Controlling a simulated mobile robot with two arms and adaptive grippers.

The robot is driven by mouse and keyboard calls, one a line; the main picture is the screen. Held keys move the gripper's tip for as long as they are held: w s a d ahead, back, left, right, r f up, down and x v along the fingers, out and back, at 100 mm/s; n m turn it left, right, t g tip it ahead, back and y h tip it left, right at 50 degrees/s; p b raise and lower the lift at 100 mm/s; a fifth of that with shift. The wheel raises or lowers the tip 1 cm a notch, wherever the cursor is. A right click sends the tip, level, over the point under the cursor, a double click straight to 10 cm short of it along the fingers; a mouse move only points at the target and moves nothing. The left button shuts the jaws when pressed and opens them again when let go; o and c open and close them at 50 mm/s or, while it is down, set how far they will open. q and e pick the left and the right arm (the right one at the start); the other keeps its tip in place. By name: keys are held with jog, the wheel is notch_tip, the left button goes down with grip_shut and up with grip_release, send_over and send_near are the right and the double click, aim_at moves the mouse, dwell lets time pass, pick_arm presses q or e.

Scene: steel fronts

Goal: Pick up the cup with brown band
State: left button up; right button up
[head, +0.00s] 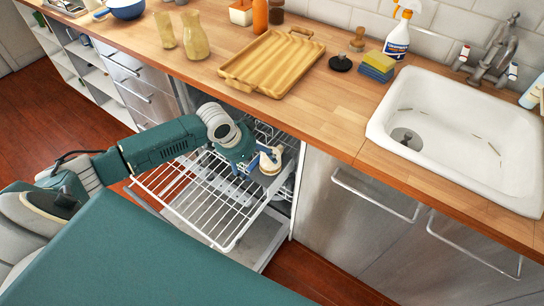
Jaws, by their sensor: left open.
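A small cream cup with a brownish band (269,166) is at the right side of the pulled-out wire rack of the dishwasher (205,205). My left gripper (264,160) reaches over the rack from the left and is right at the cup, its jaws open. The gripper hides part of the cup, and I cannot tell whether the fingers touch it. My right gripper is not in this view.
The wooden counter edge (330,150) lies just above and behind the rack. A white sink (455,130) is at right.

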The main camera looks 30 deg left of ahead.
aim_at(267, 157)
pick_arm(q)
jog(key=shift+w+d, duration=0.15)
jog(key=shift+w, duration=0.25)
jog(key=w, duration=0.1)
jog(key=w+d, duration=0.1)
jog(key=shift+w+d+r+p, duration=0.1)
jog(key=shift+w+p, duration=0.2)
jog(key=x, duration=0.2)
jog(key=shift+w+d, duration=0.15)
jog(key=shift+w, duration=0.2)
jog(key=shift+w+f, duration=0.2)
jog(key=shift+f, duration=0.4)
jog(key=shift+c, duration=1)
jog(key=c, duration=0.9)
jog(key=shift+c, duration=1.1)
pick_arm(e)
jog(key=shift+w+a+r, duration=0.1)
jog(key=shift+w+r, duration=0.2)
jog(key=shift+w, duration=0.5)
